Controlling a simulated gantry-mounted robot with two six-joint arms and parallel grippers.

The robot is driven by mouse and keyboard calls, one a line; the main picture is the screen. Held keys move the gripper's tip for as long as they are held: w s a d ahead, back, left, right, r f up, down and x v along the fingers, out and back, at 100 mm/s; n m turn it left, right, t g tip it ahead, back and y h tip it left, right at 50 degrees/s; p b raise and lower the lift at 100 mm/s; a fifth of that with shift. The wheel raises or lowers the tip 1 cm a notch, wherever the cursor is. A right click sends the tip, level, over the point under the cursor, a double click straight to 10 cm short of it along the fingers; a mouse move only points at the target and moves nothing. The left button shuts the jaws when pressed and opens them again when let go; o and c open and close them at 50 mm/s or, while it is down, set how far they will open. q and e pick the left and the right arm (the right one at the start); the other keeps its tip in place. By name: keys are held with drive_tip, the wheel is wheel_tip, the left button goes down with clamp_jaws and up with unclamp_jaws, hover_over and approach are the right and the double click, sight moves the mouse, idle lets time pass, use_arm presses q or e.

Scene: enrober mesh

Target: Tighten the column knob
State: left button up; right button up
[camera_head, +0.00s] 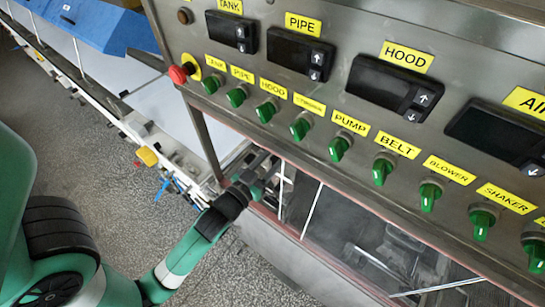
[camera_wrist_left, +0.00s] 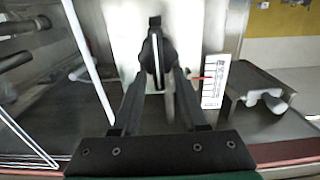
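In the left wrist view a dark, upright knob-like handle (camera_wrist_left: 155,50) with a light edge stands in front of a pale plate. It appears to be the column knob. The two black fingers of my left gripper (camera_wrist_left: 161,78) reach up on either side of it, with their tips around its lower part. I cannot tell whether they press on it. In the head view my left gripper (camera_head: 262,174) is below the control panel, at the machine's open bay. The knob cannot be made out there. My right gripper is not in view.
A white scale (camera_wrist_left: 214,84) with a red pointer stands right of the knob, beside a dark bracket (camera_wrist_left: 258,85). The control panel (camera_head: 335,115), with several green switches and a red stop button (camera_head: 178,74), overhangs the gripper. A conveyor (camera_head: 110,90) runs at left.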

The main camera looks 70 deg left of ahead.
use_arm(q)
clamp_jaws()
drive_tip(key=shift+m, duration=0.4)
drive_tip(key=m, duration=0.2)
drive_tip(key=d+m, duration=0.1)
drive_tip(key=m, duration=0.2)
drive_tip(key=w+f+m, duration=0.1)
drive_tip(key=m, duration=0.2)
drive_tip(key=shift+d+f, duration=0.1)
drive_tip(key=shift+d, duration=0.2)
drive_tip(key=shift+m+p, duration=0.3)
drive_tip(key=shift+w+d+f+m+p, duration=0.1)
drive_tip(key=shift+f+m, duration=0.25)
drive_tip(key=shift+m, duration=1.05)
drive_tip(key=shift+w+d+f+m+p, duration=0.15)
drive_tip(key=shift+f+m, duration=0.2)
drive_tip(key=shift+m, duration=1.05)
drive_tip(key=shift+s+d+f+m+p, duration=0.1)
drive_tip(key=shift+f+m, duration=0.25)
drive_tip(key=shift+m, duration=1.05)
